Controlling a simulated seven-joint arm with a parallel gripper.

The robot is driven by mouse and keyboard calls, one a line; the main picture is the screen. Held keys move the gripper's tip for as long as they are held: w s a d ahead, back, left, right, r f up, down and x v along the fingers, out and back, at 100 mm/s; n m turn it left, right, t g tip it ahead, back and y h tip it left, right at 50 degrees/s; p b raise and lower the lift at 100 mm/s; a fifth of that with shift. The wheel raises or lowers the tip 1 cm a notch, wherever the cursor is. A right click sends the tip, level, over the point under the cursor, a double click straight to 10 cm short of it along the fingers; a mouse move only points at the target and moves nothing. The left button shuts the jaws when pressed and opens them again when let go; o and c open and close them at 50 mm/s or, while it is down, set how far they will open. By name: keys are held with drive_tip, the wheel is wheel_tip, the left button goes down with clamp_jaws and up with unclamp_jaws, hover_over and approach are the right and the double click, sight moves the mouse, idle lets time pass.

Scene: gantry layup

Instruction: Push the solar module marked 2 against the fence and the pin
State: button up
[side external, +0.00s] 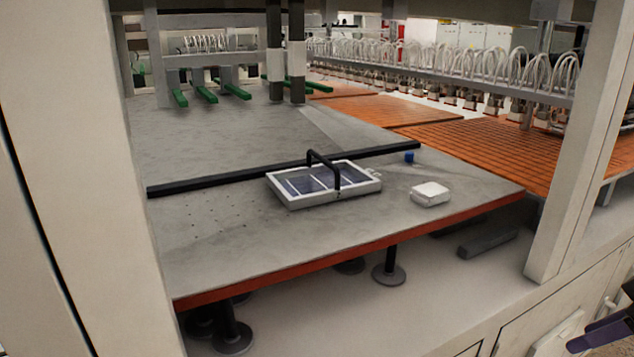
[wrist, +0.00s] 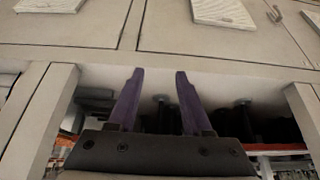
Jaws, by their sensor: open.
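The solar module (side external: 300,200) is a white-framed panel with dark blue cells and a black arched handle (side external: 323,158) over it. It lies on the grey table, close to the long black fence (side external: 210,184); I cannot tell whether they touch. No number is readable on it. A small blue pin (side external: 409,157) stands near the fence's right end, with a clear gap to the module. My gripper (wrist: 158,75) is open and empty in the wrist view, facing the cabinet front. Only its purple fingertip (side external: 600,332) shows at the lower right in the side external view, away from the table.
A small white box (side external: 430,194) sits on the table right of the module. The grey table (side external: 220,250) is bare at front left. A pale post (side external: 590,130) of the frame stands between my gripper and the table in the picture. Orange panels (side external: 480,145) lie behind.

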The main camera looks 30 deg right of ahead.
drive_tip(key=w+r+m+t, duration=0.1)
drive_tip(key=w, duration=0.1)
drive_tip(key=w+r+m+t, duration=0.1)
drive_tip(key=r, duration=0.1)
drive_tip(key=w+a+r+m+t, duration=0.1)
drive_tip(key=w, duration=0.1)
drive_tip(key=shift+w+a+r+t+y, duration=0.1)
drive_tip(key=shift+w+r+t+y, duration=0.15)
drive_tip(key=shift+w+t+y, duration=0.1)
clamp_jaws()
drive_tip(key=w+a+r+m+t+h, duration=0.1)
drive_tip(key=w+a+r+m+t, duration=0.1)
drive_tip(key=w+r+m+t, duration=0.45)
drive_tip(key=w+a+r+m+t, duration=0.2)
drive_tip(key=w+r+m+t, duration=0.1)
drive_tip(key=w+r+m, duration=0.55)
drive_tip(key=w+a+f, duration=0.4)
drive_tip(key=a+f, duration=0.6)
drive_tip(key=a, duration=0.1)
drive_tip(key=shift+g, duration=0.4)
drive_tip(key=w, duration=1.4)
drive_tip(key=shift+d+r, duration=0.1)
drive_tip(key=shift+r, duration=0.15)
